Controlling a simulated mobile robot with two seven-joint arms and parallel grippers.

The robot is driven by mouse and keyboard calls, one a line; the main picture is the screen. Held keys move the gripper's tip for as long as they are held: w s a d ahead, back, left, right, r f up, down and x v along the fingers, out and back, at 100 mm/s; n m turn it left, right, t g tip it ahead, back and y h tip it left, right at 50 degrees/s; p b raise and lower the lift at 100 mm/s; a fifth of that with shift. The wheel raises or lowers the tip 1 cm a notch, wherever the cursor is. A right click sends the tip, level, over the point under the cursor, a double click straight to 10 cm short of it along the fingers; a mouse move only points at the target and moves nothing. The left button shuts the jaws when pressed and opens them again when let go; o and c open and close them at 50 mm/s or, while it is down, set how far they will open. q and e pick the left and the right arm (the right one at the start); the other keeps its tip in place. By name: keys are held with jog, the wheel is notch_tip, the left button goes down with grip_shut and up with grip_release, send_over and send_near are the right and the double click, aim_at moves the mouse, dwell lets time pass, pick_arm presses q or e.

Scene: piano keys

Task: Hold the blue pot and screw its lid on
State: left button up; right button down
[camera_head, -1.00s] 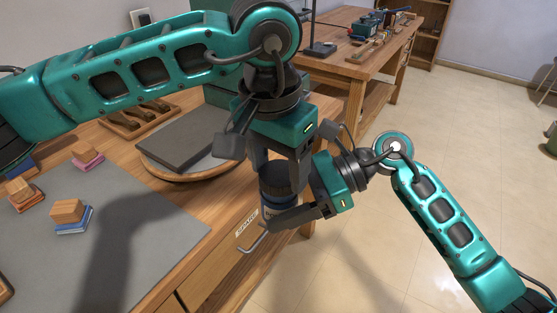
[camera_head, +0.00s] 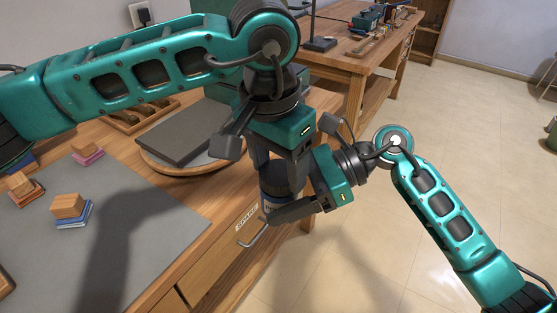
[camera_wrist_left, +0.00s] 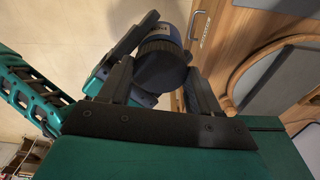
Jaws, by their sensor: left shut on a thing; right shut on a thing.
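The blue pot (camera_head: 267,205) is held upright in the air beyond the front edge of the bench; it also shows in the left wrist view (camera_wrist_left: 157,35). Its black ribbed lid (camera_wrist_left: 162,62) sits at the pot's top, and I cannot tell how tightly it is seated. My left gripper (camera_head: 279,172) comes down from above and is shut on the lid, one finger on each side. My right gripper (camera_head: 287,203) reaches in from the right and is shut on the pot's body. The fingers hide much of the pot and lid.
The wooden bench has a labelled drawer with a metal handle (camera_head: 252,240) close to the pot. A dark slab (camera_head: 184,138) lies on a round board behind. Wooden blocks on coloured bases (camera_head: 70,207) stand on a grey mat (camera_head: 150,235). Open floor lies at right.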

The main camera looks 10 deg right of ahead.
pick_arm(q)
jog(key=m, duration=0.2)
jog(key=shift+m, duration=0.4)
jog(key=o, duration=1)
jog(key=shift+r, duration=0.1)
jog(key=shift+r, duration=2.15)
jog(key=shift+c, duration=0.4)
